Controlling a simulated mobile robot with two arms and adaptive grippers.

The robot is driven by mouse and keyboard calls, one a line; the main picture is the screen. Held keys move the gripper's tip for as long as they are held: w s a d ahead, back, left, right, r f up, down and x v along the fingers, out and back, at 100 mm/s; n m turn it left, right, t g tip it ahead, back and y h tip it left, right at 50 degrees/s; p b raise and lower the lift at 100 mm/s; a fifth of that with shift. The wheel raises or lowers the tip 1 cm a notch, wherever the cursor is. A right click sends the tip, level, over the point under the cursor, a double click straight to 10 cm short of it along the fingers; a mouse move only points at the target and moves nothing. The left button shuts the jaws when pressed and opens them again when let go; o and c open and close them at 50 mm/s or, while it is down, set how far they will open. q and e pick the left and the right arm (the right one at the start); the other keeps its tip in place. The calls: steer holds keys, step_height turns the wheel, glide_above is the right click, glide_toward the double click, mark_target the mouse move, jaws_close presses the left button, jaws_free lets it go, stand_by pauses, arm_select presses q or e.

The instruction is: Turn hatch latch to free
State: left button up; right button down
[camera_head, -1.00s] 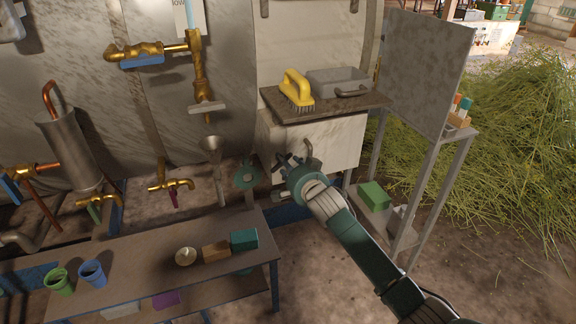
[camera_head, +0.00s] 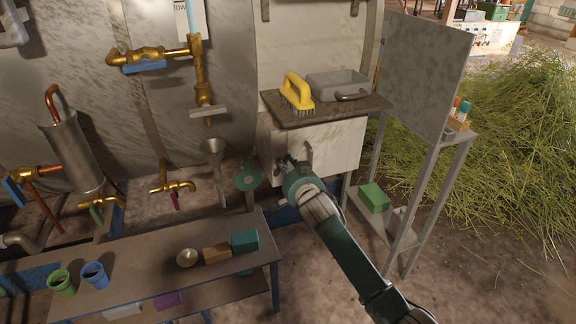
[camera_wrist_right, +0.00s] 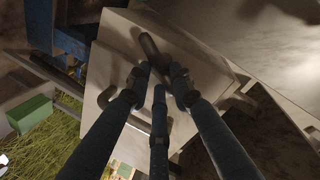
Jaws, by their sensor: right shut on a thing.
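The hatch (camera_head: 340,145) is a pale, scuffed box front under a dark shelf. My right gripper (camera_head: 285,161) is at the left part of its face in the head view. In the right wrist view the fingers (camera_wrist_right: 160,82) are shut around the hatch latch (camera_wrist_right: 149,46), a dark rounded bar whose end sticks out past the fingertips. In the head view the gripper hides most of the latch. A grey handle (camera_head: 309,155) stands on the hatch just right of the gripper, and it also shows in the wrist view (camera_wrist_right: 105,96). My left gripper is not in view.
Above the hatch, the shelf (camera_head: 325,112) carries a yellow brush (camera_head: 297,91) and a grey box (camera_head: 337,84). A metal rack (camera_head: 412,210) stands close on the right. A teal disc (camera_head: 247,178) and a low bench (camera_head: 150,270) are on the left.

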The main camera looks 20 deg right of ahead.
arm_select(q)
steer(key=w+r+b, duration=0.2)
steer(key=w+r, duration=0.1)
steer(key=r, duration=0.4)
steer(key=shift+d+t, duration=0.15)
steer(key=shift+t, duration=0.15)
arm_select(e)
steer(key=shift+a+r+n+t+h, duration=0.15)
steer(key=shift+n+h, duration=0.2)
steer(key=shift+n, duration=0.65)
steer(key=shift+a+f+n+t+h, duration=0.15)
steer(key=shift+n+h, duration=0.25)
steer(key=shift+n, duration=0.6)
steer(key=shift+a+r+n+t+h, duration=0.1)
steer(key=shift+r+n+t+h, duration=0.2)
steer(key=shift+n, duration=0.7)
steer(key=shift+f, duration=0.15)
steer(key=c, duration=1.5)
jaws_free()
